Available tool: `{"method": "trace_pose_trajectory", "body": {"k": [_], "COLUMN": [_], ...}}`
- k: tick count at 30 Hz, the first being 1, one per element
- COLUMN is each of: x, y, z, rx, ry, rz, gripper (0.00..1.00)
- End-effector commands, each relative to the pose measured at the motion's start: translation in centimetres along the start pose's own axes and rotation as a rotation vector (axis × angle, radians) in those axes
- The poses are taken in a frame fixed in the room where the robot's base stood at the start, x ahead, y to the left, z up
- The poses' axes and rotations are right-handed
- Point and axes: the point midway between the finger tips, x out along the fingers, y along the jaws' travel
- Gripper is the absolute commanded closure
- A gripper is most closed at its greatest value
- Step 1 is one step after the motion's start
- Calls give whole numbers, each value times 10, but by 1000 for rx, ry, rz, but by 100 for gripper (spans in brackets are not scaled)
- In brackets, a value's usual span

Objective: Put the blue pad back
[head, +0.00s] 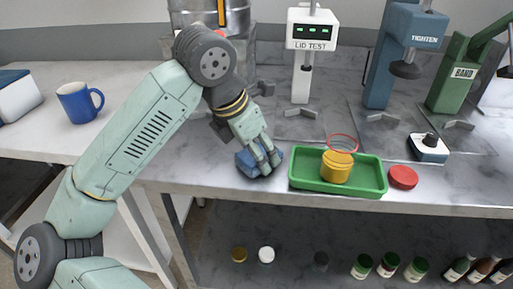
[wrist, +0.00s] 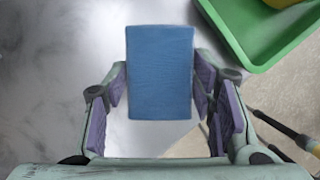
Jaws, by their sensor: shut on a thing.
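A blue pad (wrist: 160,72) sits between the two fingers of my gripper (wrist: 158,85) in the wrist view, with a finger against each long side. In the head view my gripper (head: 262,158) is shut on the blue pad (head: 246,162) at the front edge of the grey counter (head: 215,172), left of the green tray. The fingers hide part of the pad there. I cannot tell whether the pad touches the counter or is held just above it.
The green tray (head: 375,185) holds a yellow jar (head: 337,168) with a red ring (head: 342,143) above it. A red lid (head: 403,177) lies right of the tray. A lid test stand (head: 312,42) and other presses stand behind. A blue mug (head: 80,103) stands far left.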

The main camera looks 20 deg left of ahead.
Motion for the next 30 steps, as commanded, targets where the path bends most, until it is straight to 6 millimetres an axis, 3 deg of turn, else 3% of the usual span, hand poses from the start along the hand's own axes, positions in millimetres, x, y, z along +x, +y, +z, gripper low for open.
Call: {"method": "trace_pose_trajectory", "body": {"k": [8,9,17,30], "x": [5,3,3,-4], "y": [0,0,0,0], "z": [-2,-1,-1,0], "rx": [0,0,0,-1], "ry": [0,0,0,-1], "rz": [0,0,0,1], "gripper": [75,47,30,29]}}
